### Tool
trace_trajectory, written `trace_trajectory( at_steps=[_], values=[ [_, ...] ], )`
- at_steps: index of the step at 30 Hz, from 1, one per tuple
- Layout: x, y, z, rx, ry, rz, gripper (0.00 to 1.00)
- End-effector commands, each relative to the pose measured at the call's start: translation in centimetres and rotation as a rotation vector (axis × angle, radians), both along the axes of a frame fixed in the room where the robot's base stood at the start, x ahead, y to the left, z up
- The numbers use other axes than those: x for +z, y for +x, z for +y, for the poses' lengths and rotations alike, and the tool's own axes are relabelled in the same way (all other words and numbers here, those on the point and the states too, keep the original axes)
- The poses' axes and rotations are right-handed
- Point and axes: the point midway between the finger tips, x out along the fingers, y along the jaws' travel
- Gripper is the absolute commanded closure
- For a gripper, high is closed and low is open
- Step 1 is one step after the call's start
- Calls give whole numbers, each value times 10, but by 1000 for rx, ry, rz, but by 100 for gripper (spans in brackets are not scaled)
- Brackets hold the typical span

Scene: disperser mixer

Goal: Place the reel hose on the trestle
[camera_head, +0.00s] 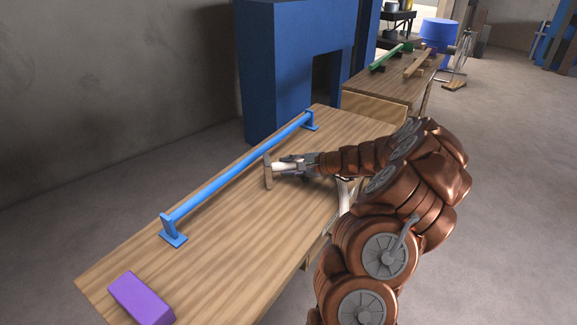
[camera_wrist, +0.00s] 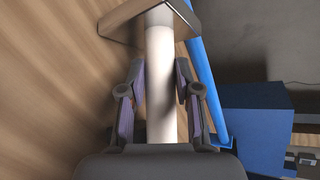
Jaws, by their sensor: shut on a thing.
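My gripper (camera_head: 292,165) is shut on a pale cylinder with a brown flat-sided end plate (camera_head: 268,171), which seems to be the reel hose. In the wrist view the pale shaft (camera_wrist: 160,95) runs between the fingers, and the plate (camera_wrist: 121,27) is beyond the fingertips. The reel is over the wooden table (camera_head: 225,235); whether it touches the top I cannot tell. A blue bar on two feet (camera_head: 240,165) runs along the table's far-left side, beside the reel. I cannot tell whether this bar or a table is the trestle.
A purple block (camera_head: 141,299) lies at the table's near end. A tall blue cabinet (camera_head: 275,70) stands behind the table. A second wooden table (camera_head: 390,86) with a green bar (camera_head: 386,58) stands farther back. Open floor lies to the right.

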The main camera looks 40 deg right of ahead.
Motion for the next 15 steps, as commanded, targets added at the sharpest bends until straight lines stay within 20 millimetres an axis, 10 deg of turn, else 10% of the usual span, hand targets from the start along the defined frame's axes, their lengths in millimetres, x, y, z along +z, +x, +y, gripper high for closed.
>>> trace_trajectory(
  at_steps=[11,12,15],
  values=[
    [-4,0,0,-1,0,-2,100],
    [-4,0,0,0,-1,-1,67],
    [-4,0,0,0,-1,-1,56]
  ],
)
